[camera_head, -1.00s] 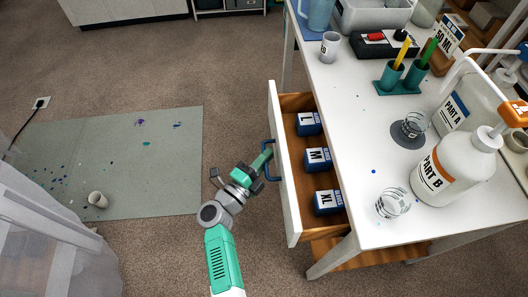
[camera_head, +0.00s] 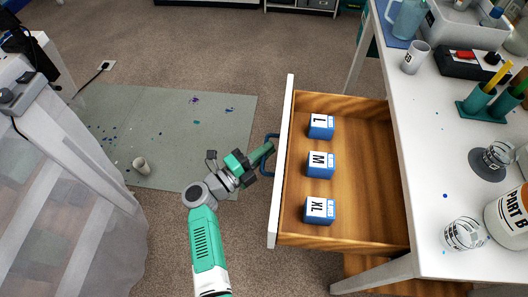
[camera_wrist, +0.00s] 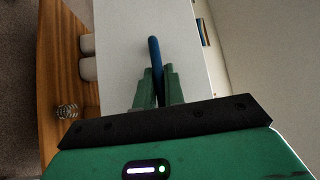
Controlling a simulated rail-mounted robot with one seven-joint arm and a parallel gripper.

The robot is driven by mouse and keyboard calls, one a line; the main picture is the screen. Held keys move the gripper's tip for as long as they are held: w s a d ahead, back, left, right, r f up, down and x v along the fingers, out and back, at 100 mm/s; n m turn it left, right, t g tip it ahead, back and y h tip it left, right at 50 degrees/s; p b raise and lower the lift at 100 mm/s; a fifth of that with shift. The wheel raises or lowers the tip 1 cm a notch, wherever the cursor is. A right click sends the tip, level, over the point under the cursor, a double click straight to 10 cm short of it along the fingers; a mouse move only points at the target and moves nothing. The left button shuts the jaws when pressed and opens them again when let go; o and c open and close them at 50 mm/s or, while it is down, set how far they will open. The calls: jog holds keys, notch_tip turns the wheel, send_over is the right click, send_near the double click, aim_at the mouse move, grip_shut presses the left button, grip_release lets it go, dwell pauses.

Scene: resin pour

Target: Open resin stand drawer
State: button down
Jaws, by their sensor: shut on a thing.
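The resin stand drawer (camera_head: 372,170) is pulled well out from the white stand (camera_head: 440,262), with its wooden inside showing. Three blue boxes marked L (camera_head: 321,126), M (camera_head: 320,165) and XL (camera_head: 320,210) stand in a row near its white front (camera_head: 282,165). My gripper (camera_head: 268,150) is at the blue handle (camera_head: 267,168) on the outside of that front. In the wrist view, the green fingers (camera_wrist: 158,88) are shut on the blue handle (camera_wrist: 154,55).
The stand top holds a grey cup (camera_head: 415,57), clear cups (camera_head: 463,234), a PART B bottle (camera_head: 508,215) and a pen holder (camera_head: 476,100). A tipped cup (camera_head: 141,165) lies on the grey floor mat (camera_head: 170,130). A pale draped structure (camera_head: 70,190) stands at the left.

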jog(key=c, duration=1.5)
grip_release()
jog(key=p+v, duration=0.2)
jog(key=v, duration=0.5)
jog(key=shift+s+a+f, duration=0.1)
jog(key=shift+s+a, duration=0.15)
jog(key=shift+a, duration=0.05)
